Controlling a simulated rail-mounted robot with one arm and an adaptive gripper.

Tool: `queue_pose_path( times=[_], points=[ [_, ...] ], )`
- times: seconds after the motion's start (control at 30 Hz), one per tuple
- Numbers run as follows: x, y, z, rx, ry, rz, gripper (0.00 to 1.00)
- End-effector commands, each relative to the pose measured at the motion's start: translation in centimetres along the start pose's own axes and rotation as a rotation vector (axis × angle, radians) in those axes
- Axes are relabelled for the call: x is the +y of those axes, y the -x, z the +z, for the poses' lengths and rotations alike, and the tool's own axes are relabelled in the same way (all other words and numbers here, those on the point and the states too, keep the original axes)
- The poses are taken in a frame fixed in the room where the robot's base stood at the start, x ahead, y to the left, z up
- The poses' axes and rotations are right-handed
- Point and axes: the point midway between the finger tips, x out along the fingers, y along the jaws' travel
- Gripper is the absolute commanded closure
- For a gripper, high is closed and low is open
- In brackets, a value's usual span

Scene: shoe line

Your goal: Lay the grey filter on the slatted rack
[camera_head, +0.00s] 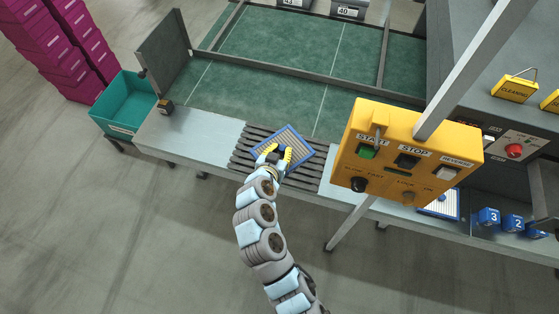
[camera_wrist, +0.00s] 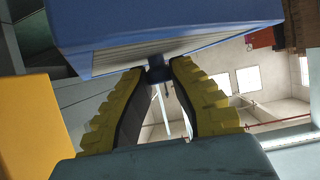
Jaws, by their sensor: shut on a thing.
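The grey filter (camera_head: 290,143), a grey pleated panel in a blue frame, is over the slatted rack (camera_head: 241,158), a set of dark slats in the bench. My gripper (camera_head: 274,153) has yellow fingers and is shut on the filter at its near side. In the wrist view, the filter (camera_wrist: 165,38) fills the top, and my gripper's fingertips (camera_wrist: 159,73) close on a small dark tab at its edge. The filter looks tilted there. I cannot tell whether it touches the slats.
A yellow control box (camera_head: 405,150) stands right of the rack. Another blue-framed panel (camera_head: 440,204) lies farther right, beside blue numbered blocks (camera_head: 489,217). A teal bin (camera_head: 124,103) is at the left. The left bench top (camera_head: 190,135) is mostly clear. A green belt (camera_head: 270,85) lies behind.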

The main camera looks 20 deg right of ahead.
Motion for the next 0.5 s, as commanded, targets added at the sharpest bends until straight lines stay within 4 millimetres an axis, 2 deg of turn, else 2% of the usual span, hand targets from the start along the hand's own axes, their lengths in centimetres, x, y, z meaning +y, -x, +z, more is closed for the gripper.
queue_pose_path(
  times=[0.03, 0.2, 0.5],
  points=[
    [0.6, -1.6, 1.1, -0.001, -0.029, 0.046, 1.0],
    [2.7, -4.5, 1.9, -0.002, -0.114, 0.206, 1.0],
    [5.2, -7.5, 4.0, -0.009, -0.248, 0.469, 1.0]
  ],
)
